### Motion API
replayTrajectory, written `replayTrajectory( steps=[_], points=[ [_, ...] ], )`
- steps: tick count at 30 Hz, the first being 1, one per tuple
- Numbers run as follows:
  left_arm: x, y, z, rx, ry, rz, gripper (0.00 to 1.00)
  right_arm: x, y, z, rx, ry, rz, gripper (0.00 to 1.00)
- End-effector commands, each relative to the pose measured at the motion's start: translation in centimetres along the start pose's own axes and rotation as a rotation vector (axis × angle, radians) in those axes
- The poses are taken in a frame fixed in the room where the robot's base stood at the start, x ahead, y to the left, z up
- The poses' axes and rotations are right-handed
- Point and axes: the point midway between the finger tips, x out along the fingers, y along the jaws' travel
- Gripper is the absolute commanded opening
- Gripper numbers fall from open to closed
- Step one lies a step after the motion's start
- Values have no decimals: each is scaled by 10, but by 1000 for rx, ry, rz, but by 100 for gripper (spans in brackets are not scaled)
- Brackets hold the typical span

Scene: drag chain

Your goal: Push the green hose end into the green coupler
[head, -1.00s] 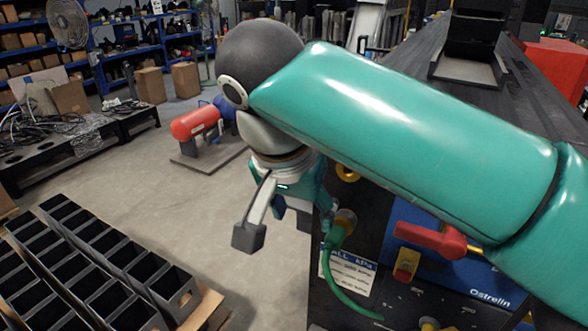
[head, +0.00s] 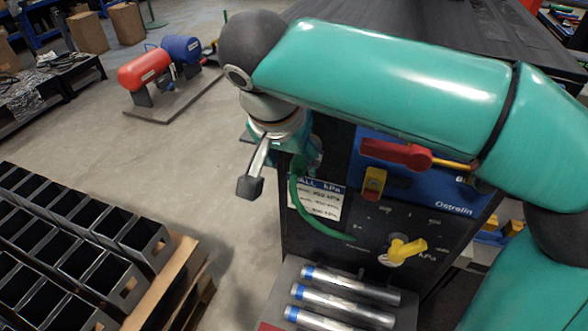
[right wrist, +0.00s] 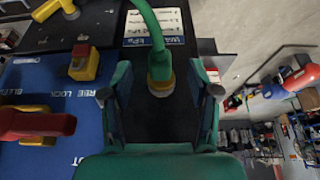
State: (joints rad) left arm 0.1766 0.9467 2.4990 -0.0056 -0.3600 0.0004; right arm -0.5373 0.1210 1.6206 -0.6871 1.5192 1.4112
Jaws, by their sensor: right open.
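The green hose (head: 312,224) curves down in front of the black panel, and its upper part is partly hidden behind my right gripper (head: 278,176) in the head view. In the right wrist view the hose (right wrist: 150,22) runs down to a brass-yellow ring with a green part (right wrist: 160,82), apparently the coupler on the panel. I cannot tell how far the hose end sits in it. My right gripper (right wrist: 160,93) is open, with one finger on each side of the ring and gaps between. The coupler is hidden in the head view. My left gripper is not in view.
A red lever (head: 396,153), a red-and-yellow button (head: 374,182) and a yellow valve handle (head: 407,249) stick out of the panel. A white label (head: 316,203) is behind the hose. Metal tubes (head: 345,297) lie below. Black bins (head: 90,235) stand left; floor between is open.

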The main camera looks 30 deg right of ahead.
Motion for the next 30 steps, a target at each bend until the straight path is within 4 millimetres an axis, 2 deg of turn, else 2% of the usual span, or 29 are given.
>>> replayTrajectory(
  steps=[3, 7, 19, 20, 30],
  points=[
    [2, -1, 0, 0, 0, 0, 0, 19, 1, 0, 0, -1, 3, 60],
    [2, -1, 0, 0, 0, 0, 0, 31, 0, 0, 0, -1, 2, 60],
    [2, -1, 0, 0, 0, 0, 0, 37, 0, 0, -1, -1, -1, 60],
    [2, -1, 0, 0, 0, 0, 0, 37, 0, 0, -1, -1, -1, 57],
    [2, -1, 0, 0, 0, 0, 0, 37, -1, 0, -2, -1, -1, 0]
  ],
)
